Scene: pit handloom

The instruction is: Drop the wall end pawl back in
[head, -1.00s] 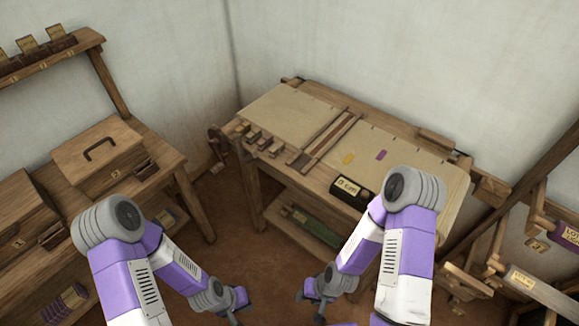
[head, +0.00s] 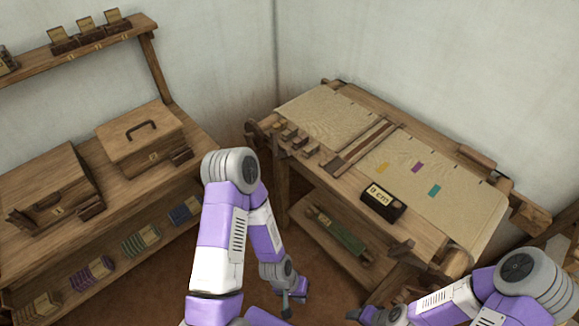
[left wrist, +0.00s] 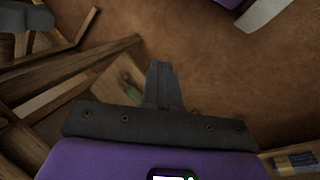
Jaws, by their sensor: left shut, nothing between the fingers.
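The loom (head: 440,235) stands against the back wall with cloth (head: 325,117) stretched on it. Dark fittings (head: 254,136) show at its left end, but I cannot make out a pawl there. My left gripper (head: 292,300) is low in front of the loom, apart from it and empty; its closed fingers show in the left wrist view (left wrist: 162,85) over the floor. My right gripper (head: 357,315) is partly seen at the bottom edge, and its fingers are too unclear to read.
A bench (head: 190,205) on the left holds two wooden boxes, one a lidded box with a handle (head: 140,140). Several coloured bundles lie on its lower shelf. A black "9 cm" block (head: 382,202) lies on the loom. Brown floor (head: 240,275) is open between bench and loom.

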